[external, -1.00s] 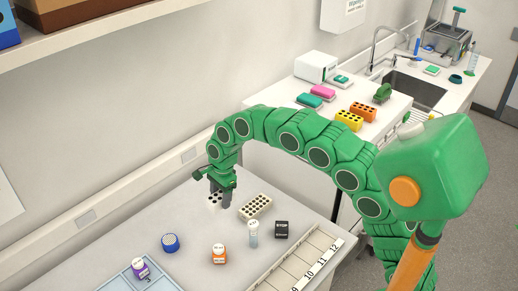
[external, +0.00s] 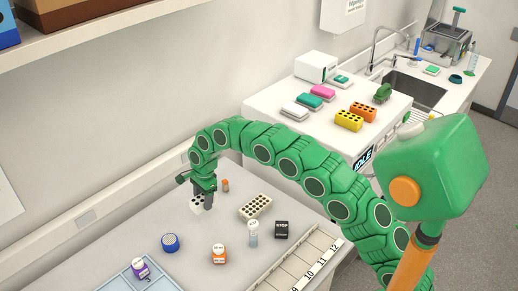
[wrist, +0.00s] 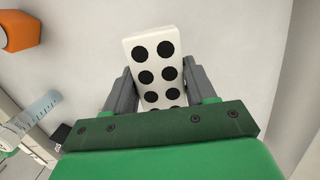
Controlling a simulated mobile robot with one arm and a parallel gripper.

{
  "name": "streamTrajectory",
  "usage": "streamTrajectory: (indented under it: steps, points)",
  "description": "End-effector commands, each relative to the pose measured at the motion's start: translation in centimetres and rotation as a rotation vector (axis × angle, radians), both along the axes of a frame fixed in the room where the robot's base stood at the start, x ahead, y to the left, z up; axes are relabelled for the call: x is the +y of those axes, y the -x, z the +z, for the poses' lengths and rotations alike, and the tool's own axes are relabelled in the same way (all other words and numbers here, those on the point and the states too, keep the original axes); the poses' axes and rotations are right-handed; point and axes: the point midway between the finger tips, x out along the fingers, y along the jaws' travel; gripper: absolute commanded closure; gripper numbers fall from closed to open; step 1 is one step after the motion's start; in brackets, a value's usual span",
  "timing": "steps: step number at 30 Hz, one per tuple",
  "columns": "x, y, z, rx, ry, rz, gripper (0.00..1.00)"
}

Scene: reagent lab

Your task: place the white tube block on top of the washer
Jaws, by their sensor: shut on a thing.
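The white tube block (external: 196,204) with black round holes is in my gripper (external: 204,199) over the left part of the near bench. In the wrist view the block (wrist: 152,62) sits between the two grey fingers (wrist: 152,92), which are shut on its sides. Its lower end is hidden by my gripper's green body. I cannot tell how far it is above the bench. A white bench-top machine with an IDLE display (external: 365,157) stands beyond the near bench and looks like the washer. Its flat top carries several things.
On that top are a yellow block (external: 349,121), an orange block (external: 363,112) and pink, teal and white items.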

Motion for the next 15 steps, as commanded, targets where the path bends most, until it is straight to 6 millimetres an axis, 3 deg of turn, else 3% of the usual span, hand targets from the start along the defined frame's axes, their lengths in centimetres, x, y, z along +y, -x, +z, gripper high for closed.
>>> streamTrajectory:
  steps: [15]
  points:
    - [1.1,-0.9,-1.7,-0.001,-0.001,0.000,0.80]
